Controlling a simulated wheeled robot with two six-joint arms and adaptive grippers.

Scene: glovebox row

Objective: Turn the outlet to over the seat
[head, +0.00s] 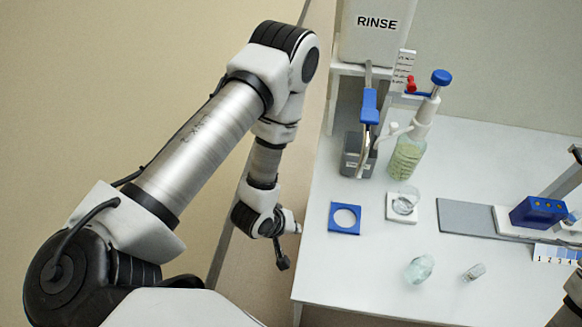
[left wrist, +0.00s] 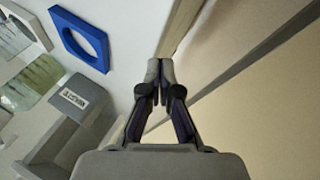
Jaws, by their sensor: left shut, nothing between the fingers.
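A clear bottle of pale green liquid (head: 407,157) stands on the bench, with a white dispenser head (head: 427,108) and blue knob (head: 441,77) on top. A slim blue and red piece (head: 411,86) extends left from the head near the knob; I cannot tell whether it is the outlet. A blue square plate with a round hole (head: 344,226) lies in front, empty; it also shows in the left wrist view (left wrist: 66,42). A white square plate (head: 402,217) beside it bears a clear glass dish (head: 405,201). My left gripper (head: 283,264) is shut and empty, left of the bench edge.
A RINSE tank (head: 375,32) stands behind, with a blue-handled tap (head: 369,106) above a grey box (head: 352,157). A grey slab (head: 465,219) and blue block (head: 537,212) are at right. Glass pieces (head: 419,269) lie in front. The bench's near left corner is clear.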

